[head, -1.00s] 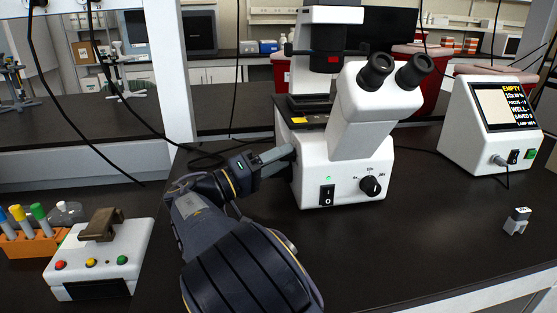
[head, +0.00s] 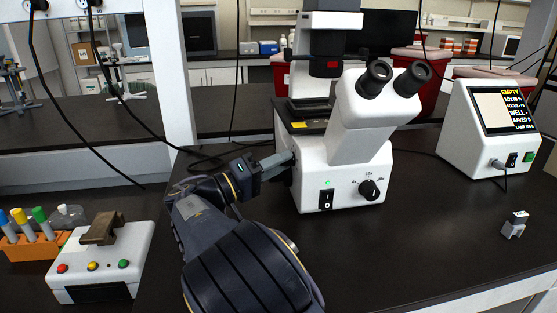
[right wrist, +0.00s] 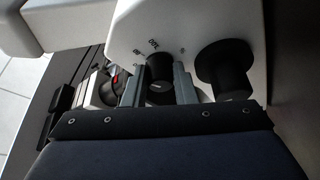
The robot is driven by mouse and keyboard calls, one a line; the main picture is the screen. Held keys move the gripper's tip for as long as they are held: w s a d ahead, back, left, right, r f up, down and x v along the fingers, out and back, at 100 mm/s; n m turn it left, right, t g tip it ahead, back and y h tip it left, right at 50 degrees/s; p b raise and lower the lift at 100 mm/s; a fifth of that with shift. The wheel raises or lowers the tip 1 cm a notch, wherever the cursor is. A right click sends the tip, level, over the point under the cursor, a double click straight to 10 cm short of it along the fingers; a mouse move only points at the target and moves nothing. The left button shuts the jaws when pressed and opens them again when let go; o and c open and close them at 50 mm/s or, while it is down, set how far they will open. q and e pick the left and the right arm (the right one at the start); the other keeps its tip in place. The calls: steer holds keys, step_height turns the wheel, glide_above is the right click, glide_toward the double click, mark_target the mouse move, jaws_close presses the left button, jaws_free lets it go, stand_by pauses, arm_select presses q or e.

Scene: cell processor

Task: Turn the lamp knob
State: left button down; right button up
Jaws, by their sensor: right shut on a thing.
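The white microscope (head: 359,125) stands on the dark bench in the head view. My right gripper (head: 284,160) reaches its left side, where the microscope's body hides the knob. In the right wrist view, the small black lamp knob (right wrist: 159,67) sits on the white side panel, by printed marks. The right gripper (right wrist: 158,82) has one finger on each side of this knob and is shut on it. A larger black knob (right wrist: 225,68) is just to the right, apart from the fingers. My left gripper is not in view.
A white display box (head: 490,125) stands at the right, with a small grey-white item (head: 515,225) in front. A white button box (head: 100,262) and an orange tube rack (head: 32,246) are at the left.

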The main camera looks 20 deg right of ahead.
steer(key=shift+w+r+n+g+y+p, duration=0.2)
steer(key=shift+n+y+p, duration=0.8)
steer(key=shift+n+p, duration=2.35)
steer(key=shift+s+r+n+g+y+p, duration=0.3)
steer(key=shift+n+y+p, duration=1.05)
steer(key=shift+p, duration=3.75)
steer(key=shift+w+r+n+g+y+p, duration=0.1)
steer(key=shift+w+n+g+y+p, duration=0.35)
steer(key=shift+n+p, duration=3.05)
steer(key=shift+s+f+m+p, duration=0.1)
steer(key=shift+s+m+p, duration=0.1)
steer(key=shift+m+p, duration=0.45)
steer(key=o, duration=1)
